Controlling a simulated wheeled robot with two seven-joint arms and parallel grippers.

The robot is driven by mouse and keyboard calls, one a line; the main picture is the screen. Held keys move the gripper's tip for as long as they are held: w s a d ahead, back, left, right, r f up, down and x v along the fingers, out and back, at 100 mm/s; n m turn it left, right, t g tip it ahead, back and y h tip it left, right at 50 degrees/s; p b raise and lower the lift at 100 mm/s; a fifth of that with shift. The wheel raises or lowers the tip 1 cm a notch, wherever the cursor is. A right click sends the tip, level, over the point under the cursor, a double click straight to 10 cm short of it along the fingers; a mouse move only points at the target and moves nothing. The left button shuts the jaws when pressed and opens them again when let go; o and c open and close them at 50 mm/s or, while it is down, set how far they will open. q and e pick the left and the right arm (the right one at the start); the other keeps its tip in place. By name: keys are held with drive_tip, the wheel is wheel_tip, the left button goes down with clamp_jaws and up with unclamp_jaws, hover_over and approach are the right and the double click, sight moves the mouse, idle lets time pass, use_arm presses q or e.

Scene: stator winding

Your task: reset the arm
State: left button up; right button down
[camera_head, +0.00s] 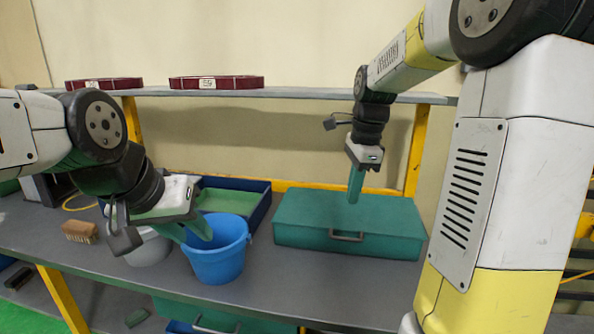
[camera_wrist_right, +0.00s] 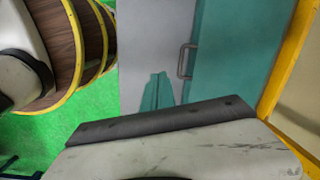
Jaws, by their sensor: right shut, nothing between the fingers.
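My right gripper (camera_head: 354,198) hangs in front of the far wall, its green fingers pointing down over the green toolbox (camera_head: 300,232). Its fingers are shut with nothing between them; they also show in the right wrist view (camera_wrist_right: 157,88), against the grey bench top. Whether the fingertips touch the toolbox lid cannot be told. My left gripper (camera_head: 204,236) is at the left, its green fingers slanting down to the right at the mouth of the blue bucket (camera_head: 220,265). The wrist partly hides those fingers, so their opening cannot be judged.
A grey bucket (camera_head: 150,252) stands behind my left gripper, left of the blue bucket. A blue tray (camera_head: 262,192) is behind. A brush (camera_head: 80,231) lies at the left of the bench (camera_head: 290,285). Wooden spools (camera_wrist_right: 70,50) show in the wrist view.

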drive_tip(key=s+a+r+n+t, duration=0.1)
drive_tip(key=s+a+n+t, duration=0.1)
drive_tip(key=s+n, duration=0.6)
drive_tip(key=s+a+r+n+t+y, duration=0.1)
drive_tip(key=s+a+r+n+t, duration=0.1)
drive_tip(key=s+n, duration=0.7)
drive_tip(key=shift+s+n+t, duration=0.15)
drive_tip(key=shift+n+t, duration=0.45)
drive_tip(key=shift+t, duration=0.1)
